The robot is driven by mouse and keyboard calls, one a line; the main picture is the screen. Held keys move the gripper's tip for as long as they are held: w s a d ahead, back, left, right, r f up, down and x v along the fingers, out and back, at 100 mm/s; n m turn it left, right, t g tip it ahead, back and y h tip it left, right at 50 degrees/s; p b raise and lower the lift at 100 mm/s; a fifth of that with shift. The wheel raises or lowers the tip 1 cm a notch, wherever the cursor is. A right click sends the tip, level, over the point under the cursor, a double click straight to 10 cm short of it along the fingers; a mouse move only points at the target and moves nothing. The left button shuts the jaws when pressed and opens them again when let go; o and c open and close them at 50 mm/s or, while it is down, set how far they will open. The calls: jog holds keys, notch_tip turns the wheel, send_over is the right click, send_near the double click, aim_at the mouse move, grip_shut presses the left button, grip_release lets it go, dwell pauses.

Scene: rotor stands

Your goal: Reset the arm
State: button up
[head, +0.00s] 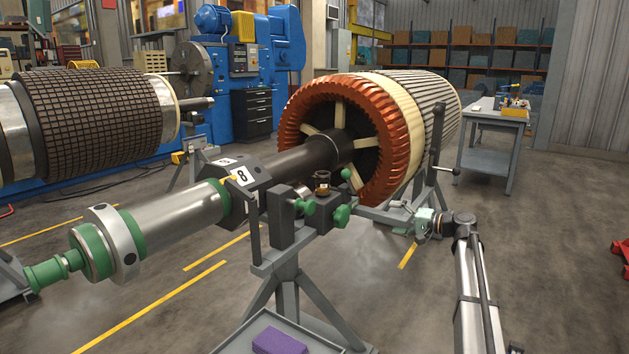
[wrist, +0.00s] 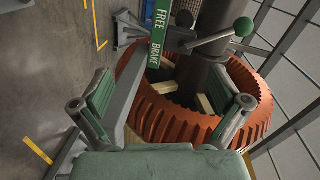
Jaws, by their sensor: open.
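My gripper (head: 408,217) is at the end of my arm, right of centre in the head view, just in front of and to the right of the copper-ended rotor (head: 385,130). In the wrist view my gripper (wrist: 160,102) has its two green-padded fingers spread wide apart. No object is clearly held between them. Beyond the fingers the copper winding ring (wrist: 168,118) of the rotor shows, with a green plate (wrist: 159,35) reading FREE and BRAKE. A lever with a green ball knob (wrist: 243,27) sits beside the plate.
A grey stand (head: 287,255) with green knobs (head: 342,215) supports the dark shaft (head: 305,155) left of my gripper. A purple block (head: 280,341) lies in a tray at the bottom. A work table (head: 491,140) stands at the right. The floor (head: 560,250) right of my arm is mostly clear.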

jog(key=s+a+f+g+h, duration=0.15)
jog(key=s+f, duration=0.35)
jog(key=f, duration=0.5)
jog(key=s+a+f+g+h, duration=0.15)
jog(key=s+f, duration=0.35)
jog(key=f, duration=0.5)
jog(key=s+a+f+g+h, duration=0.1)
jog(key=s+f+g+h, duration=0.1)
jog(key=s+f, duration=0.55)
jog(key=s+a+f+g+h, duration=0.2)
jog(key=s+f+g, duration=0.1)
jog(key=s+f, duration=0.75)
jog(key=s+a+f+g+h, duration=0.2)
jog(key=s+f, duration=0.7)
jog(key=f, duration=0.2)
jog(key=s+a+f+n+g+h, duration=0.1)
jog(key=s+f+n+g+h, duration=0.25)
jog(key=s, duration=1.65)
jog(key=s+f+n+g+h, duration=0.15)
jog(key=s+f+g, duration=0.45)
jog(key=s, duration=1.4)
jog(key=w+r+t+p, duration=0.3)
jog(key=w+r+p, duration=0.1)
jog(key=r+p, duration=1.1)
jog(key=p, duration=0.3)
jog(key=shift+w+m+t+p, duration=0.15)
jog(key=shift+m+t+p, duration=0.2)
jog(key=shift+m+p, duration=0.05)
jog(key=shift+a+f, duration=0.1)
